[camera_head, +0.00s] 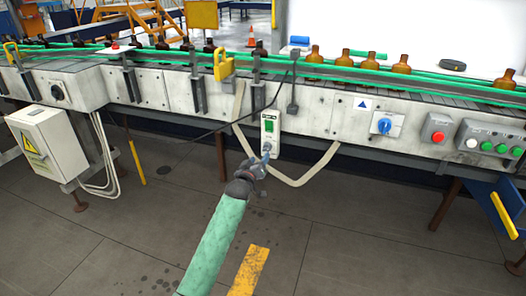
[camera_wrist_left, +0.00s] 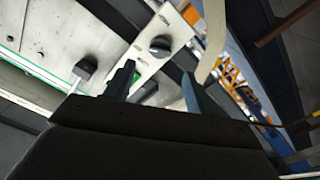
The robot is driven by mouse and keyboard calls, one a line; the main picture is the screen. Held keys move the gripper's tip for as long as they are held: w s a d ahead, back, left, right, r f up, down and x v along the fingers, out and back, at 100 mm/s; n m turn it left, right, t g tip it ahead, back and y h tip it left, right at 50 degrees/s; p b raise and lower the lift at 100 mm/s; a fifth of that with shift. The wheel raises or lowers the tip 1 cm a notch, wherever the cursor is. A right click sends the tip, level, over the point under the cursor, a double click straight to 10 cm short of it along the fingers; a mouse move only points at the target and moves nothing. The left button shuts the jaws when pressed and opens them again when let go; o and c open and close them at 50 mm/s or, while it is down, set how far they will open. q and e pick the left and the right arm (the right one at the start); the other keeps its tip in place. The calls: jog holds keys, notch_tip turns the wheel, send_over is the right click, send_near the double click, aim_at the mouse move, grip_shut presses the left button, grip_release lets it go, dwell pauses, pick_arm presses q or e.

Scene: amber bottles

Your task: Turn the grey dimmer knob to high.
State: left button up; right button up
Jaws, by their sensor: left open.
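A grey dimmer knob (camera_head: 267,147) sits at the lower end of a small pale control box (camera_head: 270,122) on the conveyor's front. In the left wrist view it is a dark round knob (camera_wrist_left: 160,45) on a pale plate with small marks around it. My left gripper (camera_head: 264,158) is right at the lower end of the box, in front of the knob and partly covering it. In the left wrist view its two fingers (camera_wrist_left: 158,73) are apart, with nothing between them; the knob appears just beyond the tips. I cannot tell whether they touch it. My right gripper is not in view.
A green switch (camera_head: 270,126) is above the knob on the box. A pale hose (camera_head: 310,174) loops below it, and a dark cable with a plug (camera_head: 293,95) hangs beside it. A blue knob (camera_head: 384,126) and several push buttons are on the right. Amber bottles (camera_head: 401,65) stand on the conveyor.

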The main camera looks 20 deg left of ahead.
aim_at(265, 149)
pick_arm(q)
jog(key=shift+w+d, duration=0.2)
jog(key=shift+w, duration=3.45)
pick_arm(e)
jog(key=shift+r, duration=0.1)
pick_arm(q)
jog(key=c, duration=1)
